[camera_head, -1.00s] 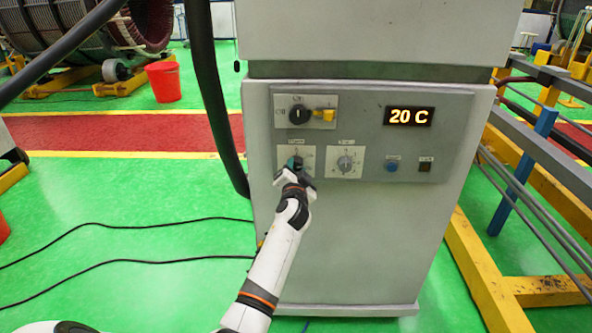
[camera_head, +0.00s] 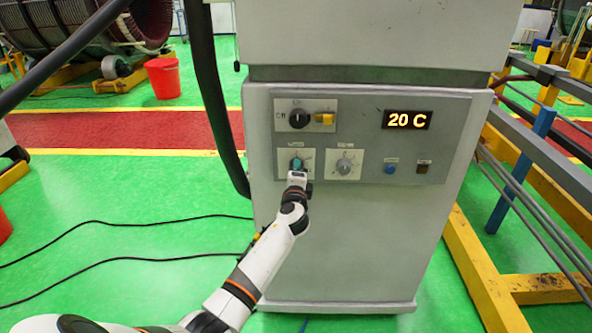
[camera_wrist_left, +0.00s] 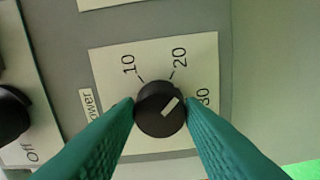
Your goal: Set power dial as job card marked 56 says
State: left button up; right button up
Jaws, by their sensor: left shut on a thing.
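The power dial is a round black knob with a white pointer line (camera_wrist_left: 160,108) in the left wrist view. It sits on a pale plate (camera_wrist_left: 110,62) with the numbers 10, 20 and 30 and a partly hidden "Power" label. The pointer line aims between 20 and 30. My left gripper (camera_wrist_left: 161,112) is shut on the knob, one teal finger on each side. In the head view my left gripper (camera_head: 297,165) is at the lower left dial of the control panel and covers most of it. No job card marked 56 is in view. My right gripper is not in view.
The grey cabinet (camera_head: 350,240) has a second, grey dial (camera_head: 344,165), a black switch (camera_head: 299,117) beside a yellow part (camera_head: 324,118), a blue button (camera_head: 391,168), a dark button (camera_head: 424,166) and a display (camera_head: 407,119) reading 20 C. A thick black hose (camera_head: 210,90) hangs left.

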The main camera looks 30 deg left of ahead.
pick_arm(q)
jog(key=shift+a+r+m+p, duration=0.1)
jog(key=shift+m+p, duration=0.85)
jog(key=shift+m, duration=1.2)
jog(key=shift+r+m+p, duration=0.1)
jog(key=shift+m+p, duration=0.8)
jog(key=shift+m, duration=1.25)
jog(key=o, duration=1)
jog(key=shift+w+f, duration=0.1)
jog(key=shift+f, duration=0.1)
jog(key=v, duration=1.2)
jog(key=shift+f, duration=0.15)
